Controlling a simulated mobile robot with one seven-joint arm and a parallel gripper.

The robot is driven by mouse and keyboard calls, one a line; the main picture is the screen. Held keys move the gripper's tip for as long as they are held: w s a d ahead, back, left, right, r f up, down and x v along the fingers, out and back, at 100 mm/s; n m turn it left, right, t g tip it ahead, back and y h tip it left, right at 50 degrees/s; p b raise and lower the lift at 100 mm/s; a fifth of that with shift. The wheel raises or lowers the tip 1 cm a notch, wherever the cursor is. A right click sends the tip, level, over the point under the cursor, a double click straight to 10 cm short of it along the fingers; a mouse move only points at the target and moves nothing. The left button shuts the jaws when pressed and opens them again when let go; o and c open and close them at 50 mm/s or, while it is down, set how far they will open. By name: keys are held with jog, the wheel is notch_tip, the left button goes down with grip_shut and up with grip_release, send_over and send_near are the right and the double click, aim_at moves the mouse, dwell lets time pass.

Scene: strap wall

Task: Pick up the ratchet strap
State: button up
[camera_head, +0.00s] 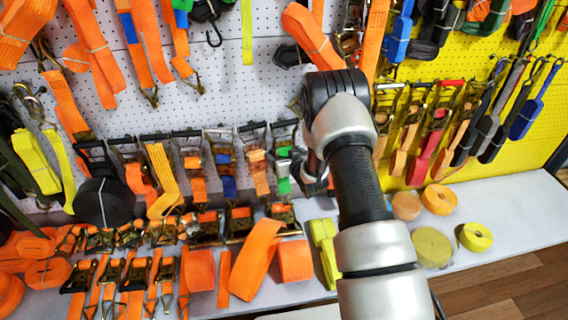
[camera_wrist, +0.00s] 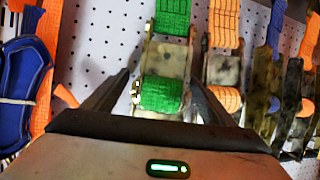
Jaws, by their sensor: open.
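Many ratchet straps hang on the white pegboard. One with green webbing (camera_wrist: 160,94) and a worn metal ratchet lies between my two fingers in the wrist view. In the head view its green webbing (camera_head: 283,185) shows just left of my gripper (camera_head: 312,172), which is mostly hidden by my wrist and arm. In the wrist view my gripper (camera_wrist: 162,84) is open, with one dark finger on each side of the green strap's ratchet. I cannot tell whether either finger touches it.
A ratchet with orange webbing (camera_wrist: 225,97) hangs close beside the right finger. A blue strap bundle (camera_wrist: 18,85) is at the wrist view's left. Below the wall, a white shelf (camera_head: 515,215) holds orange straps and rolls; a yellow roll (camera_head: 475,237) is at right.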

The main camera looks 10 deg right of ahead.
aim_at(285, 145)
jog(key=c, duration=1.9)
jog(key=shift+w+r, duration=0.1)
jog(key=shift+r, duration=0.05)
jog(key=shift+c, duration=0.2)
jog(key=shift+r+p, duration=0.75)
jog(key=shift+r, duration=1.1)
jog(key=s+d+p, duration=0.2)
jog(key=s+d, duration=0.1)
jog(key=s, duration=1.4)
jog(key=shift+s+f+p, duration=0.15)
jog(key=shift+s+p, duration=0.25)
